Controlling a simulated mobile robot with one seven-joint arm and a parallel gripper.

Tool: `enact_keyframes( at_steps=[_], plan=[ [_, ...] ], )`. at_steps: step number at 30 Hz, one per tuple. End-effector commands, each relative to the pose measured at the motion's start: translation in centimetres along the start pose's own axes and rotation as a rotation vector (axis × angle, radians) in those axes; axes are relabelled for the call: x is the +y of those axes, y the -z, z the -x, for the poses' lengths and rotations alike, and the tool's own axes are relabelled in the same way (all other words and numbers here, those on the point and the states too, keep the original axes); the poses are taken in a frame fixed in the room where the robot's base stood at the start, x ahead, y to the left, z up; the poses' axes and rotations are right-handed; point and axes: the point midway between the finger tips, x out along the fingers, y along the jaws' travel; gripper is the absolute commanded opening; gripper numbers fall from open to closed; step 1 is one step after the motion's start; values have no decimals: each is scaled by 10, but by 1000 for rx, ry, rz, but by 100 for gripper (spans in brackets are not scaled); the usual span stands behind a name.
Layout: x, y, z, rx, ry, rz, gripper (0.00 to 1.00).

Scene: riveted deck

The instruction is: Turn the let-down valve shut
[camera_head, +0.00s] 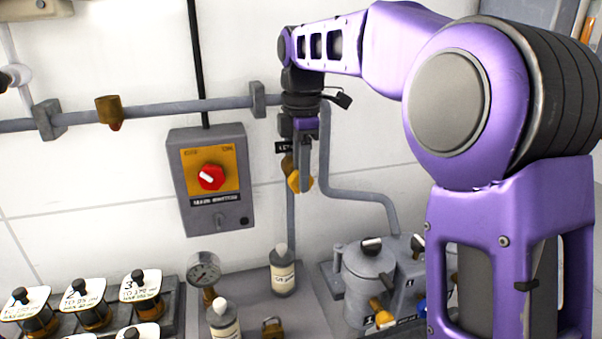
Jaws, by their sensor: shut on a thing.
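The let-down valve (293,183) has a yellow handle on a brass body and sits on a thin vertical grey pipe against the white wall, right of the switch box. A small black label (285,148) above it is partly covered by my gripper. My gripper (302,183) reaches down from above, with its grey fingers at the yellow handle and shut on it. The fingers hide part of the handle, so its exact angle is hard to tell.
A grey box (190,215) with a red knob (211,177) hangs left of the valve. Grey pipes (180,107) run along the wall. Below stand a gauge (204,268), white-labelled bottles (283,272), a grey canister (366,275) and several numbered black-knobbed jars (142,288).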

Motion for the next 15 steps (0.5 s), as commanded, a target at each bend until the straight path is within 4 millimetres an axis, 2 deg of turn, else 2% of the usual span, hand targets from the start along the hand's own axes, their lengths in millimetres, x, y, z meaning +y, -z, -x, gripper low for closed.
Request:
enact_keyframes(
  at_steps=[8, 15],
  plan=[
    [0, -3, 0, 106, -1, -3, 0],
    [0, -8, -1, 302, -2, -6, 0]
  ],
)
